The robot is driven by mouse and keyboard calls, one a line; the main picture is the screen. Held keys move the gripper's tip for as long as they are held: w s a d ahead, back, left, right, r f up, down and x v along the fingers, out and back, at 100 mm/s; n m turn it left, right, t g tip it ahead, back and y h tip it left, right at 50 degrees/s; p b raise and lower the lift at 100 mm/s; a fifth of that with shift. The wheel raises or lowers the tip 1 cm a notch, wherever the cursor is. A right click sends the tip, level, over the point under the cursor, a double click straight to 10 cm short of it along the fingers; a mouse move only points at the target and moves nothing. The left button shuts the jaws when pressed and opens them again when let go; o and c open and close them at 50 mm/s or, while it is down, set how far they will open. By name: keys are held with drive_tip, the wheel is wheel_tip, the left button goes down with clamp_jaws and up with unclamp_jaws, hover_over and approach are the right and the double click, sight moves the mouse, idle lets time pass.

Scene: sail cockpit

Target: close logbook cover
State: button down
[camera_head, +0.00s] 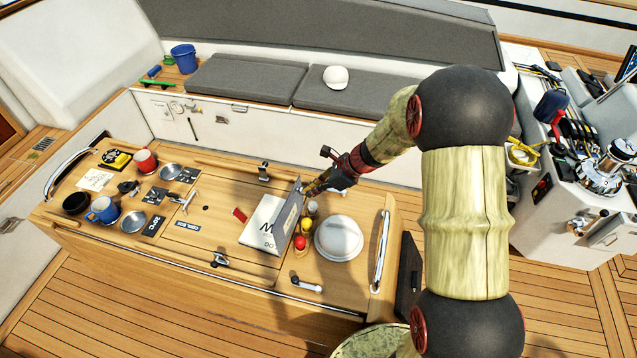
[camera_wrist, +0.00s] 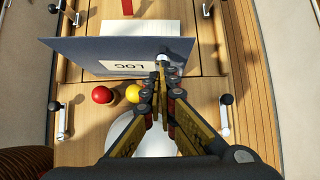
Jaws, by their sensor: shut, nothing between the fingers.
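The logbook (camera_head: 258,228) lies open on the wooden cockpit table, with its white page facing up. Its dark cover (camera_head: 289,210) stands raised at the page's right side. In the wrist view the cover (camera_wrist: 90,52) shows its outer face with a LOG label, and part of the white page (camera_wrist: 135,28) shows beyond it. My gripper (camera_head: 309,188) is shut and empty, on the outer side of the cover near its far end. In the wrist view the fingertips (camera_wrist: 162,72) are close to the cover; I cannot tell if they touch it.
A red ball (camera_head: 300,243), a yellow ball (camera_head: 306,226) and a stack of white plates (camera_head: 339,238) sit right of the logbook. Mugs, including a blue one (camera_head: 103,210), and bowls stand at the table's left.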

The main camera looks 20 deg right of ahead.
sight(295, 185)
drive_tip(key=w+a+g+h+p, duration=0.1)
drive_tip(key=p, duration=0.3)
drive_tip(key=w+a+r+g+h+p, duration=0.1)
drive_tip(key=a+p, duration=0.1)
drive_tip(key=p, duration=0.2)
drive_tip(key=shift+w+a+r+h, duration=0.2)
drive_tip(key=shift+w+h, duration=0.1)
drive_tip(key=shift+w+a+p, duration=0.45)
drive_tip(key=shift+a+p, duration=0.1)
drive_tip(key=shift+p, duration=0.5)
drive_tip(key=w+a+f, duration=0.2)
drive_tip(key=a, duration=0.1)
drive_tip(key=w+a+f, duration=0.5)
drive_tip(key=a, duration=0.1)
drive_tip(key=shift+w+a+f, duration=0.2)
drive_tip(key=shift+w+a, duration=0.1)
drive_tip(key=shift+w, duration=0.05)
drive_tip(key=shift+w+b+x, duration=0.2)
drive_tip(key=shift+b+x, duration=0.55)
drive_tip(key=shift+x, duration=0.45)
drive_tip(key=shift+a, duration=0.1)
